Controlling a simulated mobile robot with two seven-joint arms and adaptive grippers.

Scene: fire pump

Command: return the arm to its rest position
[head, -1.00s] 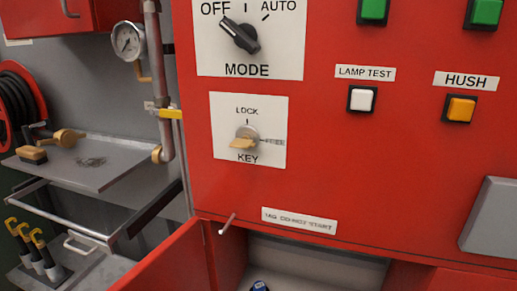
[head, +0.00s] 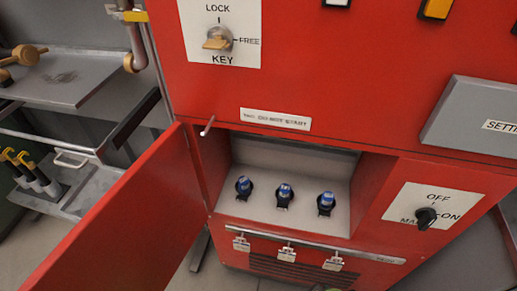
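Neither of my grippers shows in the head view, and no arm is clearly in view. The red control cabinet (head: 330,90) fills the middle and right. Its key switch (head: 218,40) holds a brass key lying roughly level, between the LOCK and FREE labels. Below it, the red compartment door (head: 125,225) stands open toward the lower left. Inside the open compartment (head: 300,160) three blue-topped plugs or knobs (head: 285,192) stand in a row.
A black OFF-MAN-ON knob (head: 427,216) is at the right, under a grey settings box (head: 475,120). A small peg (head: 208,126) sticks out above the compartment. Several padlock-like tags (head: 287,253) hang from a rail below. A grey shelf (head: 70,75) with brass fittings stands left.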

